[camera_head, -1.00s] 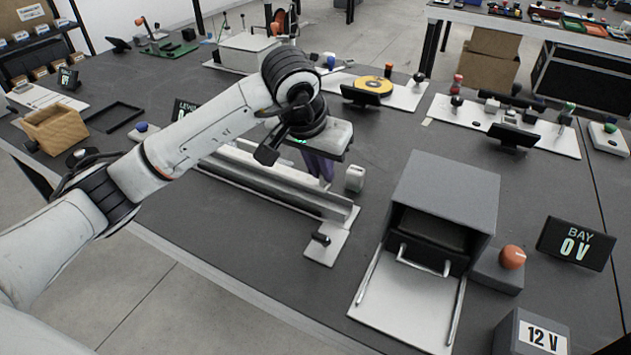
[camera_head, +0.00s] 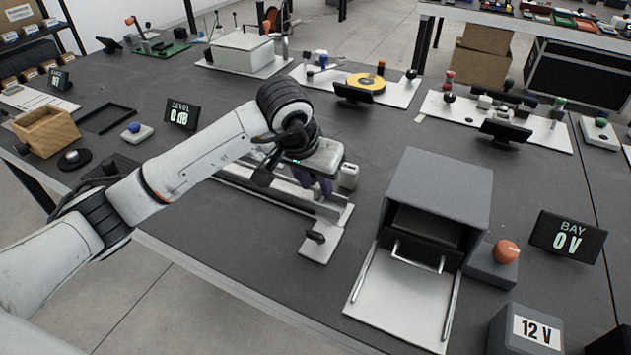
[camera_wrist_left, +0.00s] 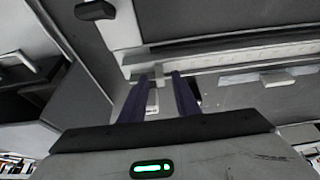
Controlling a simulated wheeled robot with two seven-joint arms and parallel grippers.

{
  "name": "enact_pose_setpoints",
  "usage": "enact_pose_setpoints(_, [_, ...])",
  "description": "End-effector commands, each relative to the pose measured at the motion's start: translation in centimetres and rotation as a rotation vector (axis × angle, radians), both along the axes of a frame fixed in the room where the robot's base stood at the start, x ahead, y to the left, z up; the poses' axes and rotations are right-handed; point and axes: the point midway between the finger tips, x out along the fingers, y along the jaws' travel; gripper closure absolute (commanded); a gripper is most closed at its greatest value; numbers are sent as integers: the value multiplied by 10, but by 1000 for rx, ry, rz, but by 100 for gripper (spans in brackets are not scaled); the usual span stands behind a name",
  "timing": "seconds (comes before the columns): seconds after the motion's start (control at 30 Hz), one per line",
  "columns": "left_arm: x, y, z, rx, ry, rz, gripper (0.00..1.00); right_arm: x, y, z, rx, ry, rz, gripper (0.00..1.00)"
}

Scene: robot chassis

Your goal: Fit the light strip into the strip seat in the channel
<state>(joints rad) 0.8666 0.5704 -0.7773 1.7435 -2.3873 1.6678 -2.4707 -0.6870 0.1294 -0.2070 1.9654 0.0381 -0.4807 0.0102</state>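The channel (camera_head: 262,190) is a long pale metal trough on the dark table, partly hidden under my left arm; in the left wrist view it runs across the picture (camera_wrist_left: 235,55). A pale strip lies along it there, but I cannot tell for sure whether this is the light strip or part of the channel. My left gripper (camera_head: 320,188) is over the right part of the channel, dark purple fingers pointing down. In the left wrist view its fingers (camera_wrist_left: 160,78) stand a little apart, with something small and pale between the tips; a firm hold is unclear. My right gripper is out of view.
The level display (camera_head: 180,113) reads 0 dB.

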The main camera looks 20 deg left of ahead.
Motion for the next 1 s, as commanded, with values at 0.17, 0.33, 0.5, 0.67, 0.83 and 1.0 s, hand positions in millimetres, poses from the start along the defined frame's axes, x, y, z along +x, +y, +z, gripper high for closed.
enact_pose_setpoints(0.17, [-6,1,21,1,-6,-1,71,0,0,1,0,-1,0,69])
enact_pose_setpoints(0.33, [-20,2,54,1,-7,-1,71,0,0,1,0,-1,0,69])
enact_pose_setpoints(0.5, [-34,3,85,2,-6,0,71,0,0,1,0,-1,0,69])
enact_pose_setpoints(0.67, [-42,4,104,0,-2,1,71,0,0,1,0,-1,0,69])
enact_pose_setpoints(0.83, [-45,4,110,0,-1,-1,71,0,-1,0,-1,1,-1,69])
enact_pose_setpoints(1.0, [-46,4,110,0,0,0,71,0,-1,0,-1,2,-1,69])
